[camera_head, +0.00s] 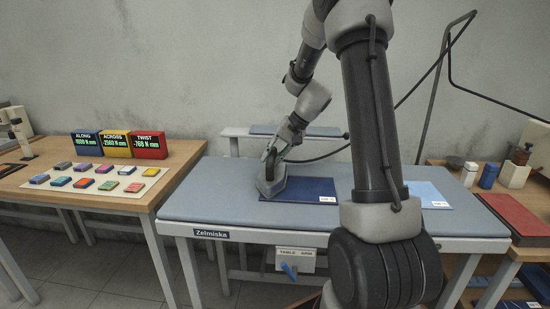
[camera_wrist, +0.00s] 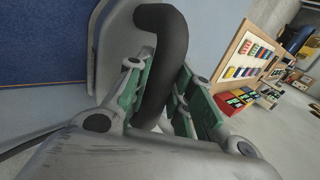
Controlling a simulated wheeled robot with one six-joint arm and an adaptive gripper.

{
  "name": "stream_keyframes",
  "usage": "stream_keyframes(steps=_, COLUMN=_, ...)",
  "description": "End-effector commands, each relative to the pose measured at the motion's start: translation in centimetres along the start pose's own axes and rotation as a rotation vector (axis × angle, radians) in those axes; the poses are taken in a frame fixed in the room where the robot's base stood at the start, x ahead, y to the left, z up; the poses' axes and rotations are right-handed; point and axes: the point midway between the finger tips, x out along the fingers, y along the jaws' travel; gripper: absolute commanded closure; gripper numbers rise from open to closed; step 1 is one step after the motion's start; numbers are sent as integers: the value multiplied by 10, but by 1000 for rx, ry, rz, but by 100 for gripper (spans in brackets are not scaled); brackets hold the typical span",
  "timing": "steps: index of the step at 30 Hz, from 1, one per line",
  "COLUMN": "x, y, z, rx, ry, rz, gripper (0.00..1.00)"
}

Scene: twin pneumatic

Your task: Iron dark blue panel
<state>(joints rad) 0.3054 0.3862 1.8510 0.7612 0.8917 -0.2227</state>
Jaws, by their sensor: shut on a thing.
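The dark blue panel (camera_head: 312,189) lies flat on the grey-blue ironing table (camera_head: 225,205), with a small white label at its front right corner. It also shows at the left of the wrist view (camera_wrist: 40,40). The iron (camera_head: 268,186) stands at the panel's left end; I cannot tell whether its sole touches the cloth. My gripper (camera_head: 274,153) is shut on the iron's dark handle (camera_wrist: 160,60), the green-padded fingers on either side of it in the wrist view. A light blue panel (camera_head: 428,194) lies farther right, partly hidden behind my arm.
A wooden table (camera_head: 150,202) at left holds colored pads and three display boxes (camera_head: 115,144). A raised narrow board (camera_head: 300,131) stands behind the ironing table. A red board (camera_head: 515,214) and containers (camera_head: 488,176) are at right. A control box (camera_head: 296,260) hangs at the front edge.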

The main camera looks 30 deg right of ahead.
Motion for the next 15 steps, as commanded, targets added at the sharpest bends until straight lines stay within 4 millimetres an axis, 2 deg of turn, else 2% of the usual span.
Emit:
stream_keyframes(steps=7, x=1, y=-7, z=-2, rx=0, ry=3, rz=-2, gripper=100)
stream_keyframes(steps=10, x=-20, y=-22, z=-2, rx=-4, ry=8, rz=-3, gripper=100)
stream_keyframes(steps=15, x=-30, y=-29, z=0, rx=-3, ry=5, rz=-2, gripper=100)
